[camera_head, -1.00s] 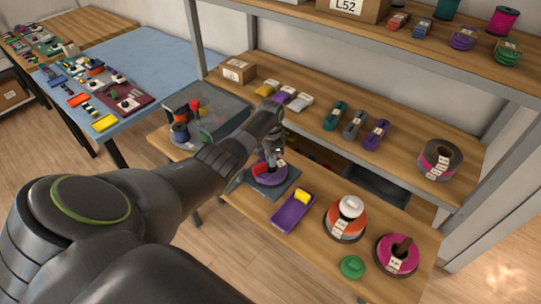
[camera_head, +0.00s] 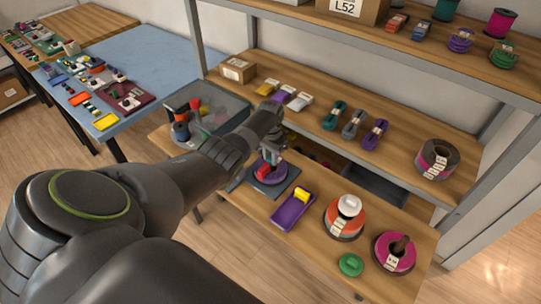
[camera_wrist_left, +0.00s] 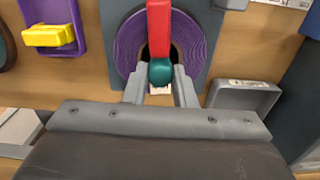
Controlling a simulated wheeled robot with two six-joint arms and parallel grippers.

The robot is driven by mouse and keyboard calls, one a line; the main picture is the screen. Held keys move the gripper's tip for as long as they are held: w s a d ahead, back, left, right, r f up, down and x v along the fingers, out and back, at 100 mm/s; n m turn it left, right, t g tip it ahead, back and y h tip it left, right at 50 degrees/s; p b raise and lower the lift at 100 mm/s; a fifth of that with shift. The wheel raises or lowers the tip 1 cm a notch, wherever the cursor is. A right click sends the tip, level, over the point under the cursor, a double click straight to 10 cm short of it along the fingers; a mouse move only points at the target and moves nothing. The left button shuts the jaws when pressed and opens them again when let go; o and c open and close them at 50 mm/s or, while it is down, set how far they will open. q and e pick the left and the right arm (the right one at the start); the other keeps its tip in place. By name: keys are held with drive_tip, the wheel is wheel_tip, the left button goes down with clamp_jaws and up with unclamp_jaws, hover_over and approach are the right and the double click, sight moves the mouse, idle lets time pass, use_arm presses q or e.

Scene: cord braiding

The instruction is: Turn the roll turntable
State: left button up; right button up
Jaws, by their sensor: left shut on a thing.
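My left gripper (camera_wrist_left: 160,88) is shut on the teal knob, one finger on each side. In the head view my left gripper (camera_head: 270,157) comes down over the turntable and hides part of it. My right gripper is not in view.
A purple tray with a yellow block (camera_head: 292,212) lies beside the plate. An orange roll (camera_head: 344,219), a magenta roll (camera_head: 395,252) and a green piece (camera_head: 351,265) stand farther right. A clear bin with spools (camera_head: 207,108) is to the left. A shelf with cord bundles (camera_head: 354,124) rises behind.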

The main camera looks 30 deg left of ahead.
use_arm(q)
drive_tip(key=shift+w+n, duration=0.1)
drive_tip(key=shift+n, duration=0.4)
idle(0.3)
drive_tip(key=o, duration=1)
drive_tip(key=shift+r, duration=0.15)
drive_tip(key=shift+r, duration=0.3)
wheel_tip(320, 180, up, 5)
drive_tip(key=shift+f+p, duration=0.15)
drive_tip(key=shift+p, duration=0.5)
wheel_tip(320, 180, up, 12)
drive_tip(key=shift+f+b, duration=0.1)
drive_tip(key=shift+b, duration=0.8)
